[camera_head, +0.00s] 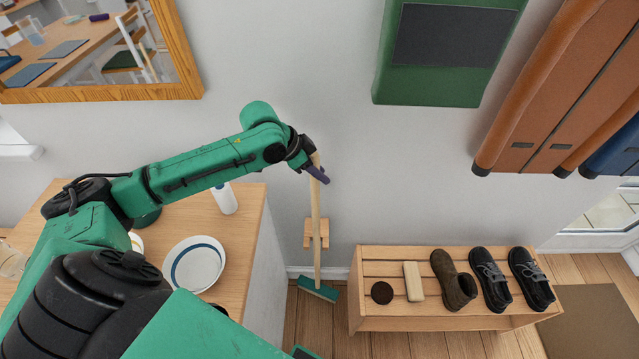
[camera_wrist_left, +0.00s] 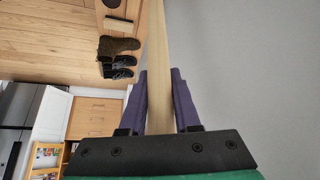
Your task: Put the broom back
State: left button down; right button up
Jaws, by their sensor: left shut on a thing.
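The broom has a long pale wooden handle (camera_head: 316,215) and a teal head (camera_head: 318,290) low by the wall, between the counter and the shoe rack. It stands nearly upright. My left gripper (camera_head: 318,174) is shut on the handle near its top. In the left wrist view the purple fingers (camera_wrist_left: 159,100) lie on both sides of the handle (camera_wrist_left: 156,60). A small wooden wall holder (camera_head: 308,234) sits on the wall behind the lower handle. I cannot tell whether the handle is inside it or in front of it. My right gripper is not in view.
A wooden shoe rack (camera_head: 390,321) with shoes and a brush stands right of the broom. A counter (camera_head: 258,215) with a plate (camera_head: 194,264) and a white bottle (camera_head: 223,198) is on the left.

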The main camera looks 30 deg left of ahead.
pick_arm(q)
notch_tip(320, 180, down, 7)
jog(key=w+p, duration=0.1)
jog(key=p, duration=0.1)
jog(key=shift+w+a+p, duration=0.15)
jog(key=shift+a+p, duration=0.1)
jog(key=shift+p, duration=0.1)
jog(key=c, duration=0.6)
grip_release()
jog(key=shift+f, duration=0.1)
send_near(319, 187)
jog(key=shift+w+a+f+b, duration=0.45)
jog(key=shift+w+a, duration=0.25)
jog(key=shift+a, duration=0.15)
